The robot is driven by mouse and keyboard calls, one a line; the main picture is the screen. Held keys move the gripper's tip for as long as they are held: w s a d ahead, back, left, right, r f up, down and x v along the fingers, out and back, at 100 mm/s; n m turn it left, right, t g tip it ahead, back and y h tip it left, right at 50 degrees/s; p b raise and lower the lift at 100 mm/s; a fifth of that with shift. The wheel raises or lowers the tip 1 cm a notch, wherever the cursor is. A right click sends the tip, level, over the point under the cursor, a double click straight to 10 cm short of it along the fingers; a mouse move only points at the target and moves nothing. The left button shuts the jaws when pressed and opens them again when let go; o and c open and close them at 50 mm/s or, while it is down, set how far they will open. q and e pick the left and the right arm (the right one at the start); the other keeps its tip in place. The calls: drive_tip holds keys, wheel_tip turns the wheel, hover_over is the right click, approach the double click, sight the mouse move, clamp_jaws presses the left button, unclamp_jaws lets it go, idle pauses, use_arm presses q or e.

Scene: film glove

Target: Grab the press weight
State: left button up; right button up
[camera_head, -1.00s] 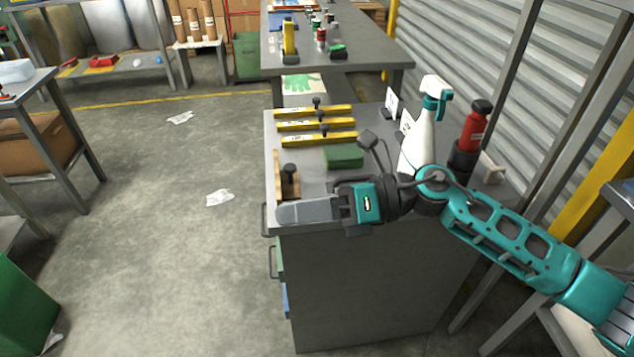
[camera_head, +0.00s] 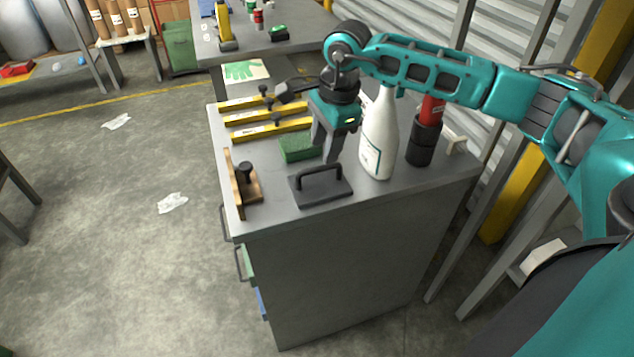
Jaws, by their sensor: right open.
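The press weight (camera_head: 318,192) is a dark grey flat plate with a black arched handle on top. It lies near the front edge of the grey cabinet top (camera_head: 385,197). My right gripper (camera_head: 327,150) points down, open, just above and behind the handle in the picture. Its fingers look close to the handle, but I cannot tell whether they touch it. Nothing shows between the fingers. My left gripper is not in view.
A white spray bottle (camera_head: 378,140) stands close right of the gripper, with a red bottle in a black holder (camera_head: 422,145) beyond. A wooden tool with a black knob (camera_head: 246,185) is left. Several yellow bars (camera_head: 270,131) lie farther back.

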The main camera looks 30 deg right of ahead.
sight(319, 167)
drive_tip(key=f, duration=0.4)
drive_tip(key=a+f, duration=0.1)
drive_tip(key=f, duration=0.2)
drive_tip(key=shift+w+f, duration=0.1)
drive_tip(key=shift+w, duration=0.2)
drive_tip(key=shift+c, duration=0.3)
clamp_jaws()
